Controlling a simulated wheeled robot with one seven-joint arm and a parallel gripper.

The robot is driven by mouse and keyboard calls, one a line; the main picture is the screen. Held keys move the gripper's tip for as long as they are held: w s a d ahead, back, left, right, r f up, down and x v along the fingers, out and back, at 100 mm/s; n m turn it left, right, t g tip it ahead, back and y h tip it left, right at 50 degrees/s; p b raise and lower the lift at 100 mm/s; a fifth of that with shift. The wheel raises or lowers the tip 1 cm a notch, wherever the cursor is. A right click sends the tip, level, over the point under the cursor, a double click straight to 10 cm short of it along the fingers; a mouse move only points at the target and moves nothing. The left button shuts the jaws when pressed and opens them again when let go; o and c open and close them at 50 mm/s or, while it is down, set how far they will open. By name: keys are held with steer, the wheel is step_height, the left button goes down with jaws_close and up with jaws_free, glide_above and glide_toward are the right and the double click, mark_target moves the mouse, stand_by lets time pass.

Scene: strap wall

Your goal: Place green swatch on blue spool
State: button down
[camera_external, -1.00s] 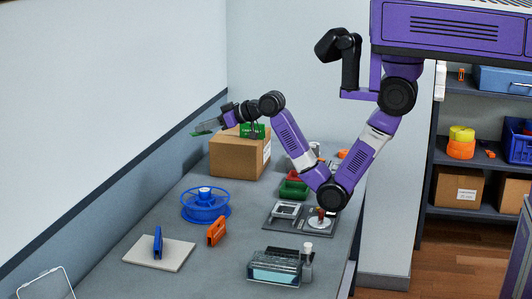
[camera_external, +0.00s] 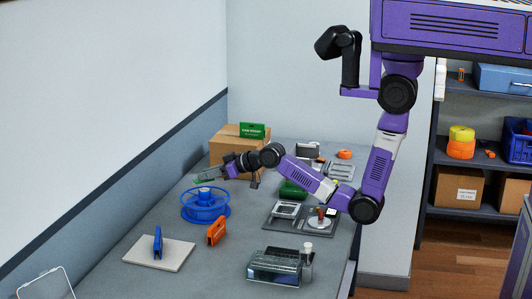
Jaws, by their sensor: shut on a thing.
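My gripper (camera_external: 207,176) is shut on the green swatch (camera_external: 199,181), a small thin green piece that shows only partly at the fingertips. The gripper points left and holds the swatch in the air, just above and behind the blue spool (camera_external: 206,212). The swatch and the spool look apart.
A cardboard box (camera_external: 226,146) with a green item (camera_external: 252,131) on it stands behind the gripper. A blue piece stands on a pale plate (camera_external: 160,253) in front.

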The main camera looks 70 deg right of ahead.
mark_target(208, 181)
steer(key=shift+f, duration=1.55)
steer(key=shift+f, duration=0.1)
steer(key=c, duration=1.4)
jaws_free()
steer(key=shift+o, duration=0.2)
